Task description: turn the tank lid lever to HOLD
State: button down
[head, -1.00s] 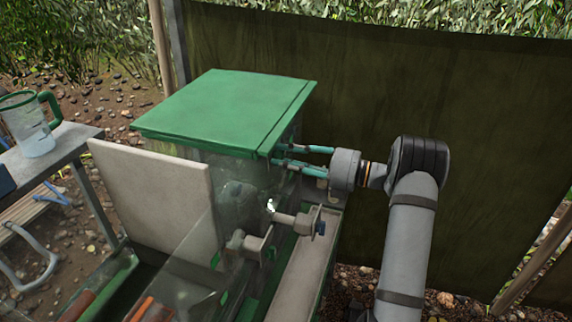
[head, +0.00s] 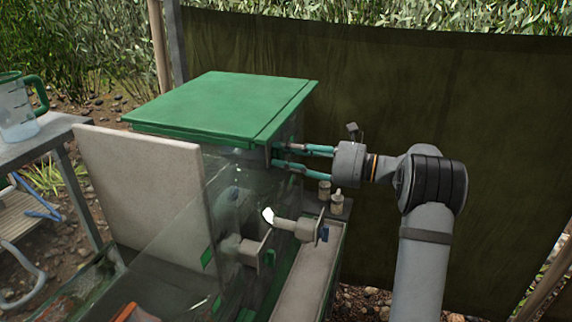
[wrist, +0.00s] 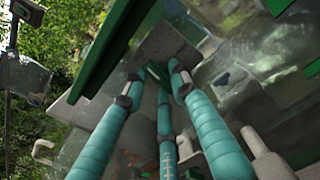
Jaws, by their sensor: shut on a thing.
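The tank is a clear box with a flat green lid (head: 220,105), seen in the head view. My gripper (head: 277,157) reaches in from the right, its teal fingers at the tank's right side just under the lid edge. In the wrist view my gripper (wrist: 157,84) has its fingers closed in around a small dark green piece, apparently the lid lever (wrist: 157,73). The fingers hide most of it. Its setting and any HOLD mark cannot be read.
Small containers (head: 331,196) stand on the ledge. A pale upright panel (head: 140,185) stands in front of the tank. A dark fabric screen (head: 480,150) hangs behind my arm.

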jog(key=shift+d+f+n+b, duration=0.1)
jog(key=shift+f+n+b, duration=0.05)
jog(key=shift+n+b, duration=0.6)
jog(key=shift+w+r, duration=0.1)
jog(key=shift+r, duration=0.1)
jog(key=c, duration=1.5)
grip_release()
jog(key=shift+f, duration=0.1)
jog(key=v, duration=1.2)
jog(key=v, duration=1.2)
